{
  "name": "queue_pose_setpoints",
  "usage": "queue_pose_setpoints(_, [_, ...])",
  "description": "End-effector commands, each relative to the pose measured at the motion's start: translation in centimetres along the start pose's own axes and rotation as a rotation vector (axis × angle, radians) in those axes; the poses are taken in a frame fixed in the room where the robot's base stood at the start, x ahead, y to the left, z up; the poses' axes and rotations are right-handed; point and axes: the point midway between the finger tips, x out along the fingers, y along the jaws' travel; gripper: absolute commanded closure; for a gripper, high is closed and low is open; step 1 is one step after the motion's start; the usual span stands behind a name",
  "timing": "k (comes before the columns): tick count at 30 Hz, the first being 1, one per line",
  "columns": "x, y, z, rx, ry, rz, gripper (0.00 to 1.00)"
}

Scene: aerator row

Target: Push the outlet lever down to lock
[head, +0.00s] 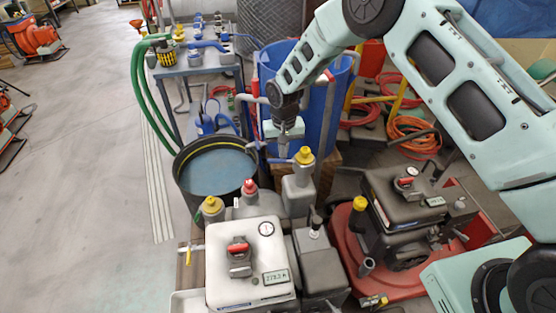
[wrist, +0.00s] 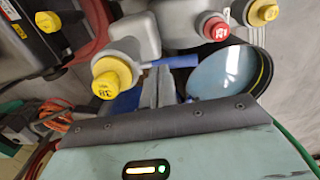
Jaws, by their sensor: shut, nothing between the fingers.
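A blue lever (head: 279,161) sticks out to the left from the grey outlet fitting (head: 298,190) with a yellow cap (head: 304,155). In the wrist view the blue lever (wrist: 177,62) lies roughly level in the picture, just beyond my fingertips, beside the yellow cap (wrist: 110,78). My gripper (head: 284,150) points down over the lever, its fingers together and empty. In the wrist view my gripper (wrist: 158,75) overlaps the lever's near side. I cannot tell whether the fingertips touch it.
A red cap (head: 249,187) and another yellow cap (head: 211,205) top neighbouring fittings. A black tub of water (head: 213,170) stands to the left, a blue barrel (head: 310,100) behind. A white pump box (head: 245,265) is in front. Open floor (head: 80,200) lies at left.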

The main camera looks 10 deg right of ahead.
Motion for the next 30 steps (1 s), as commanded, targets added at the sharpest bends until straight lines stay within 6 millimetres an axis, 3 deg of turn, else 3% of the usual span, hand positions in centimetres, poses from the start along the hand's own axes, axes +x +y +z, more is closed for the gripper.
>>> queue_pose_setpoints(30, [4.1, 0.0, 0.0, 0.0, -0.001, 0.001, 1.0])
